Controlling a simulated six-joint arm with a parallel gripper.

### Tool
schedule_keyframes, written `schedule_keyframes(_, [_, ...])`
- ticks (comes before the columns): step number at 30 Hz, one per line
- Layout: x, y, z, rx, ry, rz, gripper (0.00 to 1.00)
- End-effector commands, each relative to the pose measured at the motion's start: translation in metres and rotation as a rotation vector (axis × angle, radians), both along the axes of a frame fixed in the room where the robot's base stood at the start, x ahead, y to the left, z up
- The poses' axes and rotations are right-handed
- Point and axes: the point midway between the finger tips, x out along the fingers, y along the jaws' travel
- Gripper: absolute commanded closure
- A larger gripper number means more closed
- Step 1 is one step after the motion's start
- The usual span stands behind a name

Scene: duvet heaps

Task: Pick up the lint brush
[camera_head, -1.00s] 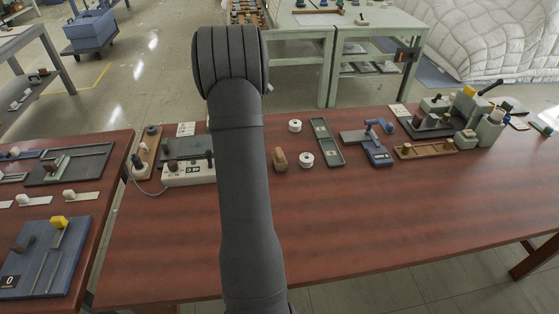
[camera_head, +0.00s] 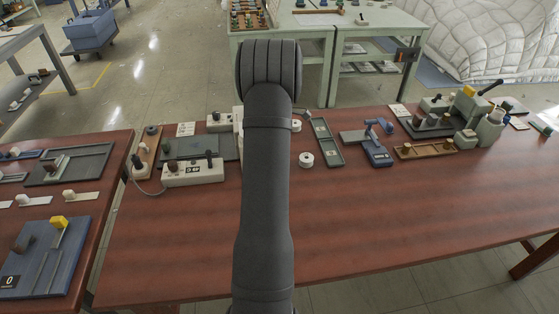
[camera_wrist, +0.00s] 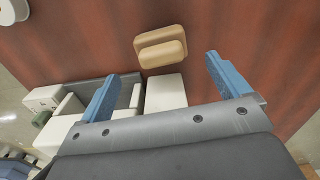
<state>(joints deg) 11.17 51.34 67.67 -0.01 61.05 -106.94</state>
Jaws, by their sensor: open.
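A tan, block-shaped brush (camera_wrist: 160,47), which looks like the lint brush, lies on the reddish-brown table in the wrist view. It sits just beyond my gripper (camera_wrist: 162,70), roughly centred between the two blue fingers. My gripper is open, with nothing between its fingers touching them. In the head view my arm hides both the brush and my gripper.
A white block (camera_wrist: 165,90) and a grey-walled device (camera_wrist: 125,95) lie beneath my gripper. White spools (camera_head: 306,160), a green tray (camera_head: 326,141) and a blue device (camera_head: 377,152) stand right of my arm. The table's front (camera_head: 400,220) is clear.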

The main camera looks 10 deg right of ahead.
Motion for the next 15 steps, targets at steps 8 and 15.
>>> schedule_keyframes(8, [0.0,0.0,-0.018,0.0,0.0,0.0,0.06])
schedule_keyframes(15, [-0.003,-0.002,-0.051,0.001,0.002,-0.001,0.06])
